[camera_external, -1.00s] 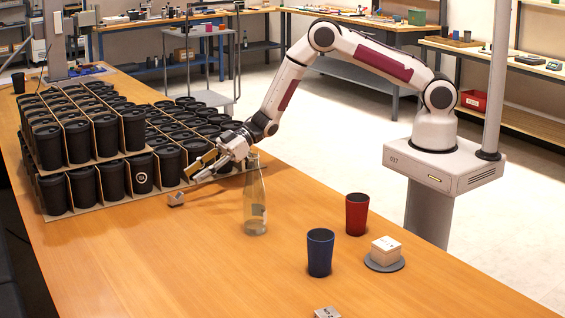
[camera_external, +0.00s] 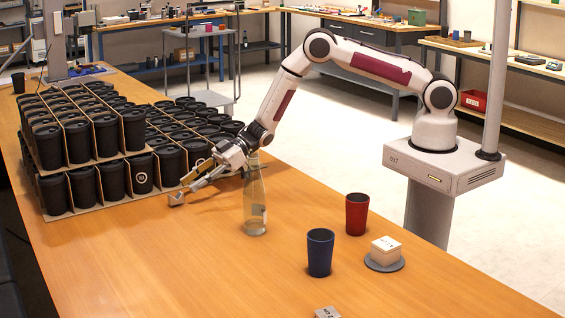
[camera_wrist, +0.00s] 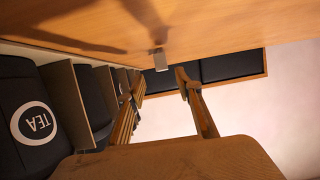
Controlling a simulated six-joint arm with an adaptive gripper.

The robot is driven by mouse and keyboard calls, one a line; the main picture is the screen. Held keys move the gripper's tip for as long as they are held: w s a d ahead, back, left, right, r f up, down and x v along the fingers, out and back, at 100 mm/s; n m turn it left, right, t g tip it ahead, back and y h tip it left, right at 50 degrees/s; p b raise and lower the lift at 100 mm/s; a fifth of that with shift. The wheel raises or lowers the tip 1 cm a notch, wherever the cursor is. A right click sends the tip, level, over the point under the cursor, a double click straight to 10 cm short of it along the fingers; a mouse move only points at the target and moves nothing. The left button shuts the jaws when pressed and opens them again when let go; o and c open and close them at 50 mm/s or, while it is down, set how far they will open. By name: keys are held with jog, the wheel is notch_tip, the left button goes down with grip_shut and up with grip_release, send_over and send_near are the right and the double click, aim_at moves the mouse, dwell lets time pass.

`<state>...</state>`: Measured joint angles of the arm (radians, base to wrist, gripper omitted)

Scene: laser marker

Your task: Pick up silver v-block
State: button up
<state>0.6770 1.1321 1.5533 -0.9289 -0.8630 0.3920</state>
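The silver v-block (camera_external: 176,199) is a small grey piece on the wooden table, in front of the cup crates. In the wrist view it shows as a small light block (camera_wrist: 160,60) just beyond the fingertips, in line with the gap between them. My gripper (camera_external: 187,184) is low over the table, tilted, with its fingers reaching toward the block. In the wrist view the fingers of my gripper (camera_wrist: 160,82) are apart with nothing between them. Whether a fingertip touches the block cannot be told.
Stacked crates of black lidded cups (camera_external: 105,135) stand close behind my gripper. A clear bottle (camera_external: 255,205) stands right of it. A blue cup (camera_external: 320,252), a red cup (camera_external: 356,214), a white box (camera_external: 385,248) and another grey block (camera_external: 327,312) are farther right. The front-left table is clear.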

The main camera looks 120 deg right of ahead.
aim_at(180, 192)
jog(key=shift+w+f, duration=0.15)
jog(key=shift+w, duration=0.15)
jog(key=shift+a+x, duration=0.25)
jog(key=shift+x, duration=2.25)
jog(key=shift+f, duration=0.1)
grip_shut()
